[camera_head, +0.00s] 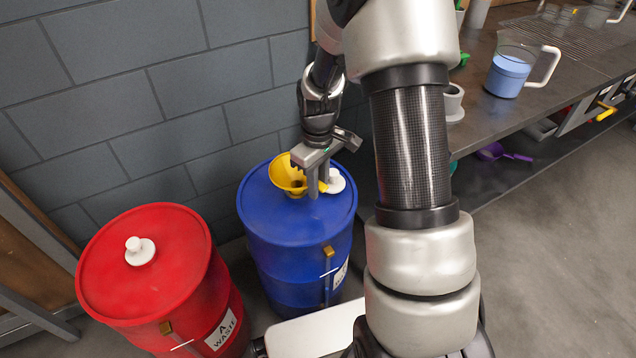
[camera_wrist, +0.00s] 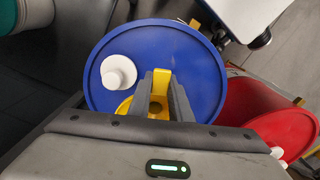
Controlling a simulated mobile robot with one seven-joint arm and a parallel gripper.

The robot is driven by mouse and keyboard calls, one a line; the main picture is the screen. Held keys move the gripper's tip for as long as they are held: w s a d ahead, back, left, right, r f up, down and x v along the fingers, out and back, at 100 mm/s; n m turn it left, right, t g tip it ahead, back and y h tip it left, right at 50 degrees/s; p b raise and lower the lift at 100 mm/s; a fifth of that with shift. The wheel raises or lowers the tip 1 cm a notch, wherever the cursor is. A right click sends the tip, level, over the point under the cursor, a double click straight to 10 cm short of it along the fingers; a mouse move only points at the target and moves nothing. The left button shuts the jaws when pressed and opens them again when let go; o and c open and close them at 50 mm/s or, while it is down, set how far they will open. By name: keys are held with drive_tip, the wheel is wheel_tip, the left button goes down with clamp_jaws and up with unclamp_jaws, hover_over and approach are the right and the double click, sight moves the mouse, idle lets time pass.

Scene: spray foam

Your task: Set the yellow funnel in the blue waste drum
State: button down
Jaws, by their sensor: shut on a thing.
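The yellow funnel (camera_head: 287,176) is at the top of the blue waste drum (camera_head: 263,216), toward the back of its lid. Whether its spout sits in an opening is hidden. My gripper (camera_head: 318,190) is over the lid, its fingers shut on the funnel's handle tab at the funnel's right. In the wrist view my gripper's fingers (camera_wrist: 162,95) close around the yellow tab (camera_wrist: 161,78), with part of the funnel bowl (camera_wrist: 125,107) showing beside them. A white cap (camera_head: 335,181) is on the blue lid, just right of the fingers; it also shows in the wrist view (camera_wrist: 118,72).
A red drum (camera_head: 150,262) with a white cap (camera_head: 139,251) stands left of the blue one. A grey block wall (camera_head: 150,90) is behind. A dark bench (camera_head: 560,70) at the right carries a jug of blue liquid (camera_head: 510,72). Open floor lies at the right.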

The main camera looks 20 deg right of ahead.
drive_tip(key=shift+f, duration=1.1)
idle(0.3)
drive_tip(key=c, duration=1.5)
unclamp_jaws()
drive_tip(key=shift+c, duration=0.2)
drive_tip(key=shift+s+d, duration=0.45)
drive_tip(key=shift+s, duration=0.25)
drive_tip(key=shift+s+d, duration=0.4)
drive_tip(key=shift+s, duration=0.3)
drive_tip(key=shift+s+d, duration=0.45)
drive_tip(key=shift+s, duration=0.25)
